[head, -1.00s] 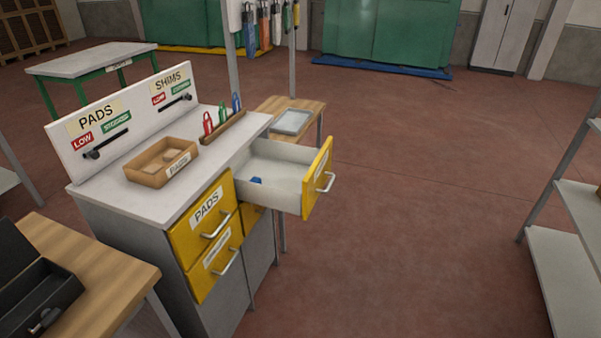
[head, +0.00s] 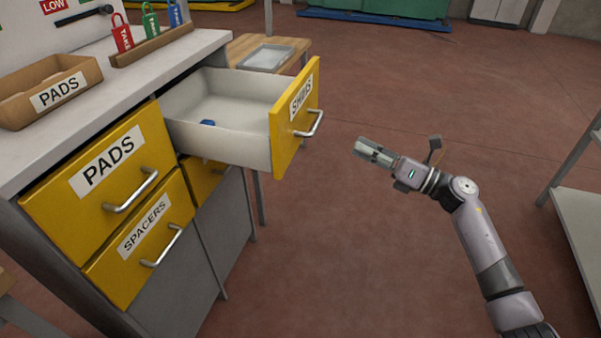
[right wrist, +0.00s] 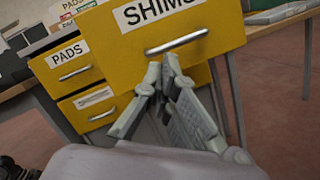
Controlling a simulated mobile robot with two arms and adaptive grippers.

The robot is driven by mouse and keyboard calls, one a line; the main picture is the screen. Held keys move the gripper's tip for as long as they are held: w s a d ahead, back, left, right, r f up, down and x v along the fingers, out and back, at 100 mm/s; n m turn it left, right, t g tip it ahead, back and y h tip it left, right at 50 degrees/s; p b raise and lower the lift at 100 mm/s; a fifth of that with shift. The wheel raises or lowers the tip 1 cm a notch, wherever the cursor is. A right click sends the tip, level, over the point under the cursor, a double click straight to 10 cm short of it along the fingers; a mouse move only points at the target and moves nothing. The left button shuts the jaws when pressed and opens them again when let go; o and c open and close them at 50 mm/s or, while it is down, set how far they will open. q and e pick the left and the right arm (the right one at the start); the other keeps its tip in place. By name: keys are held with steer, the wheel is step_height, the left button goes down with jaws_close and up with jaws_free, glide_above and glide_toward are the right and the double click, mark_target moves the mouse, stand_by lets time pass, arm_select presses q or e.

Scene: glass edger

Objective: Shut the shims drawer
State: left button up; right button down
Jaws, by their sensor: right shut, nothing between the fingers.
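The shims drawer (head: 294,115) stands pulled out from the cabinet's upper right, its yellow front facing right with a silver handle (head: 312,124). Its white inside holds a small blue item (head: 208,122). My right gripper (head: 359,147) is shut and empty, to the right of the drawer front and apart from it in the head view. In the right wrist view the closed fingertips (right wrist: 162,70) show in front of the shims front (right wrist: 157,30), just below its handle (right wrist: 177,43); I cannot tell any contact there. My left gripper is not in view.
The pads drawer (head: 104,171) and spacers drawer (head: 142,237) are closed on the left. A pads tray (head: 50,94) and a rack of colored tags (head: 152,46) sit on the cabinet top. A wooden side table (head: 250,48) stands behind the open drawer.

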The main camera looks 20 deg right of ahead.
steer(key=s+a+r+n+g+y+b, duration=0.1)
steer(key=s+a+r+n+g+b, duration=0.2)
steer(key=n, duration=0.5)
steer(key=n+g, duration=0.1)
glide_toward(288, 139)
steer(key=x, duration=0.6)
steer(key=shift+w+d, duration=0.1)
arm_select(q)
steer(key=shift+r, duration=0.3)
arm_select(e)
steer(key=shift+w+a, duration=0.35)
steer(key=shift+a, duration=0.15)
